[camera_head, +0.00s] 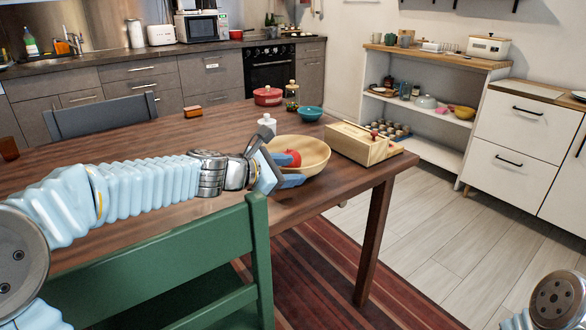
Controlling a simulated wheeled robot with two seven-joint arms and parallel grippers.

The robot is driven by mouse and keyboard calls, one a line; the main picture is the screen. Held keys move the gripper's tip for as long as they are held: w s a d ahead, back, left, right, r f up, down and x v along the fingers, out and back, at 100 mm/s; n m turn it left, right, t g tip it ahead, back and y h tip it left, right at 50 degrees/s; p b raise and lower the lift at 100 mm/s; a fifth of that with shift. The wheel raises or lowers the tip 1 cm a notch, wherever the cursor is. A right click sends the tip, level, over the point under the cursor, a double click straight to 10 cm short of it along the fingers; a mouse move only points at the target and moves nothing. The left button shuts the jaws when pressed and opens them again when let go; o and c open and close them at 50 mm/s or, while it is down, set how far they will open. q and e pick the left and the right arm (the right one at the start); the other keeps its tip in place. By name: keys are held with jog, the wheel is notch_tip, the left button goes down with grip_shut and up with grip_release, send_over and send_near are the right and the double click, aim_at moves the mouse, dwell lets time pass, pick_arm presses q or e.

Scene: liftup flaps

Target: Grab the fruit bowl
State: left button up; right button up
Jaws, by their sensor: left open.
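The fruit bowl (314,150) is a wide, light wooden bowl on the brown table, near its right end. A red fruit (292,157) shows inside it; the rest of the contents is partly hidden. My left arm reaches across the table from the left. My left gripper (284,171) is open at the bowl's near left side, with its blue fingers overlapping the rim in the picture. I cannot tell whether a finger touches the bowl. Of my right arm only a part shows at the bottom right corner, and its gripper is out of view.
A wooden box (358,146) stands close to the bowl's right. A white shaker (267,122), a teal bowl (311,113) and a red pot (267,96) stand behind. A green chair (160,262) is in front of the table. The table's left part is mostly clear.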

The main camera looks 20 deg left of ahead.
aim_at(304, 168)
pick_arm(q)
jog(key=x, duration=0.6)
jog(key=shift+w+r, duration=0.1)
grip_shut()
jog(key=shift+r, duration=0.1)
